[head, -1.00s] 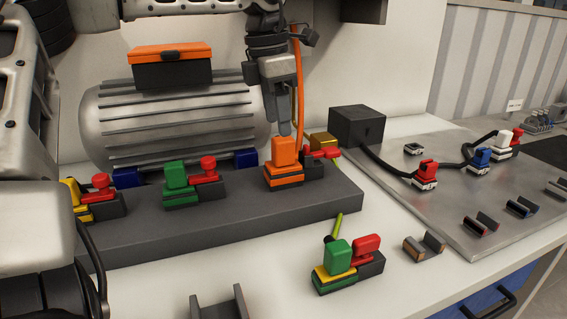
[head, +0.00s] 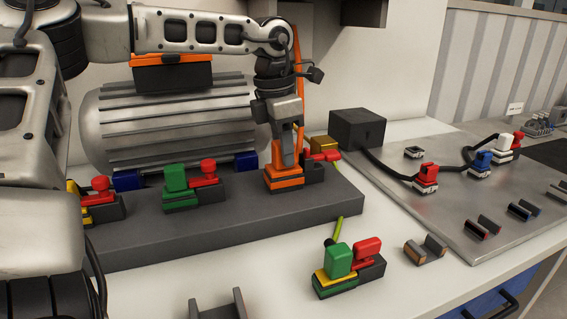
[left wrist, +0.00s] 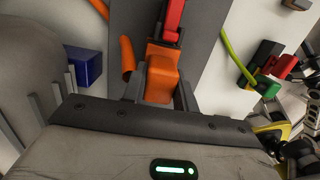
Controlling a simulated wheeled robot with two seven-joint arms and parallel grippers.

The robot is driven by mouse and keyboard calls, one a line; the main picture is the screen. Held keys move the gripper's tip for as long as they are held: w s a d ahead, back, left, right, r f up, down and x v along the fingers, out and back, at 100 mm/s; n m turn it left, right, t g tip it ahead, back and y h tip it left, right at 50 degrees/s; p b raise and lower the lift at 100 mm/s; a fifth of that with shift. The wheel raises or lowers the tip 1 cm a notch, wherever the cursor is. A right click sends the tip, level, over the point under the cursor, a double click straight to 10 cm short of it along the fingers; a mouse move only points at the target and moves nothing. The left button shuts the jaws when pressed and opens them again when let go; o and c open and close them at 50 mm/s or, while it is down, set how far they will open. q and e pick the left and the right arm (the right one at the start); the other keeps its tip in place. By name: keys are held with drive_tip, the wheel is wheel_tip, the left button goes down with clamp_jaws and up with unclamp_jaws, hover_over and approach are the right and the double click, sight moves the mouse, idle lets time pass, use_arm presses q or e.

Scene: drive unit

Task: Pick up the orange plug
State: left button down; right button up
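The orange plug (head: 283,181) stands upright in its socket block at the right end of the dark grey base. Its top is partly hidden by my left gripper (head: 287,160), which points down over it. In the left wrist view the orange plug (left wrist: 162,74) lies between the two fingers of my left gripper (left wrist: 162,92), one on each side. The fingers look open around it, and I cannot make out firm contact.
On the dark grey base (head: 225,222) stand a green plug (head: 175,178) and red plugs. A green and red connector block (head: 348,268) sits in front on the white table. A metal plate (head: 450,205) with small plugs and a black cable lies at right.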

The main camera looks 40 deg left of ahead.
use_arm(q)
drive_tip(key=shift+r, duration=0.15)
drive_tip(key=shift+w+r, duration=0.1)
drive_tip(key=shift+r, duration=0.1)
drive_tip(key=r, duration=0.3)
drive_tip(key=shift+s+d+r, duration=0.15)
drive_tip(key=shift+s, duration=0.1)
drive_tip(key=s+d+r, duration=0.8)
drive_tip(key=s+r, duration=0.1)
drive_tip(key=s, duration=0.2)
drive_tip(key=shift+b, duration=0.3)
